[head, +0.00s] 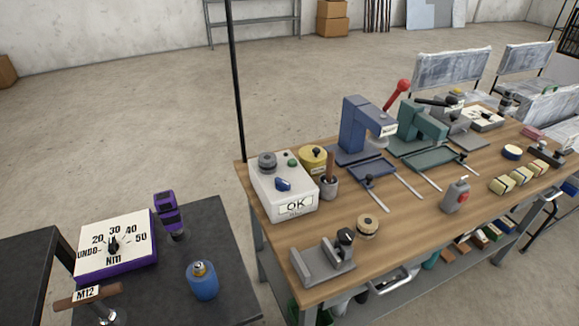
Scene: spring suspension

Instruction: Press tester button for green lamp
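A white box with an "OK" label (295,206) stands at the left end of the wooden bench and looks like the tester. On its top are a dark grey round part (267,161), a small green round part (292,163) and a blue part (283,184). I cannot tell which is the button and which is the lamp, or whether anything is lit. Neither of my grippers is in view.
Close to the tester are a yellow can (312,156) and a cup with a brown handle (328,186). A grey fixture (318,265) sits in front. Blue (358,130) and green (424,130) presses stand right. A dark table (225,265) at left holds a dial box (116,245).

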